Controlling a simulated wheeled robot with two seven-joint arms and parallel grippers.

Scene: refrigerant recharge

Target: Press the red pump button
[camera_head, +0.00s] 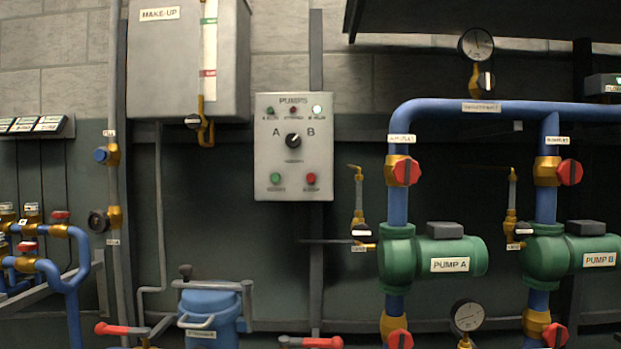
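The pump control panel (293,147) is a pale grey box on the wall, left of the middle of the view. The red button (311,179) is at its lower right, with a small label under it. A green button (276,179) sits at its lower left. A black selector knob (293,140) is between the letters A and B. Of the small lamps along the top, the right one (317,110) looks bright. Neither of my grippers is in view.
Blue pipes with red valve handles (405,171) and the green Pump A (448,256) and Pump B (570,254) stand to the right. A blue vessel (209,315) is below left. A grey make-up tank (190,62) hangs upper left. Nothing blocks the panel front.

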